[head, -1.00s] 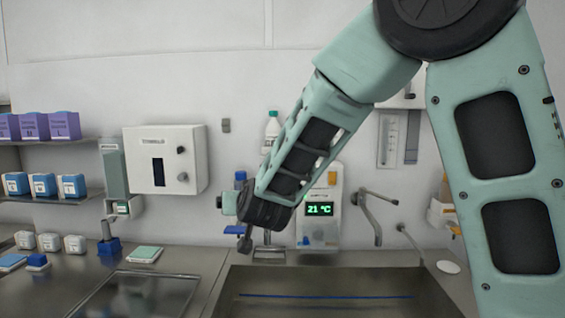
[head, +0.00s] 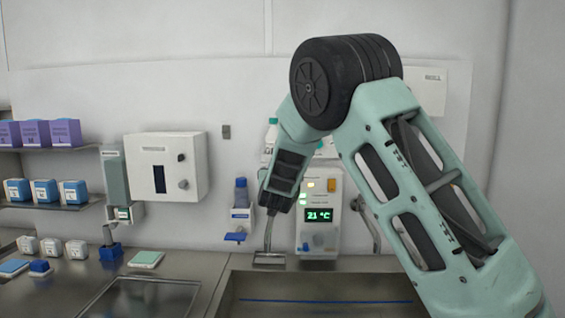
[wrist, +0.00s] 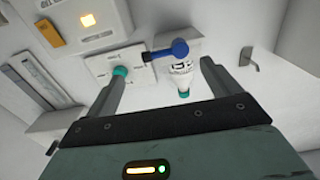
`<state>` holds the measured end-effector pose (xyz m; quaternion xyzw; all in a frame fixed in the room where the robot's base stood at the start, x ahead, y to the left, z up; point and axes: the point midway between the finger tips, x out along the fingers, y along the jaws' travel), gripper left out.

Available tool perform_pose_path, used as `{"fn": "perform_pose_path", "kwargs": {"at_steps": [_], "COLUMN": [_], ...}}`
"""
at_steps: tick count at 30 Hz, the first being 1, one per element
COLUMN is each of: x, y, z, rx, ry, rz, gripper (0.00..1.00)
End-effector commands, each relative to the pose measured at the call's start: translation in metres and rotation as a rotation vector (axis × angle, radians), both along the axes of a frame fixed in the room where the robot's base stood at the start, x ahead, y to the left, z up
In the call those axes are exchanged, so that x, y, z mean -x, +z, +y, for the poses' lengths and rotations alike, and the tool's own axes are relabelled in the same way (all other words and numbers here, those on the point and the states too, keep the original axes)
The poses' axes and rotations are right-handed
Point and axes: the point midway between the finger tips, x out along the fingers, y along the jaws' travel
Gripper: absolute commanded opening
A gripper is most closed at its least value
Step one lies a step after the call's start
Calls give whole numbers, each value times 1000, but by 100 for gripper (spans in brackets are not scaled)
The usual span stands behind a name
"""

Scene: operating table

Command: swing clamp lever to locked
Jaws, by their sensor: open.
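The clamp lever looks to be the blue arm with a round blue end (wrist: 180,48) in the wrist view. My gripper (wrist: 164,70) is open and empty. Its two fingers reach toward the plate, with the blue arm between them in the picture and apart from both. A teal knob (wrist: 120,71) on the plate shows beside the left fingertip. In the head view my own arm hides the lever and my gripper.
A white bottle (wrist: 181,72) with a teal cap is close behind the blue end. The temperature unit (head: 320,222) with its green display is on the wall nearby. A blue-topped dispenser (head: 240,205) hangs left of it, above the steel counter and sink (head: 320,285).

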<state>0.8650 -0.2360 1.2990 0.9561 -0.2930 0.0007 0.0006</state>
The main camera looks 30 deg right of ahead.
Motion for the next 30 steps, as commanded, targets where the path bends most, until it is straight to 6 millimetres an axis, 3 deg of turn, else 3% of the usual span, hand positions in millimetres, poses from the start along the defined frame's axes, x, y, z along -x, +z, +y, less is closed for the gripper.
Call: {"fn": "perform_pose_path", "kwargs": {"at_steps": [9,22,26,27,30], "x": [-41,-49,-49,-49,-48], "y": [2,0,0,0,0], "z": [-28,-33,-33,-34,-34], "rx": [0,-1,-1,-1,-1], "ry": [-1,1,0,-1,-2], "rz": [1,1,1,1,1], "gripper": [89,89,55,51,51]}}
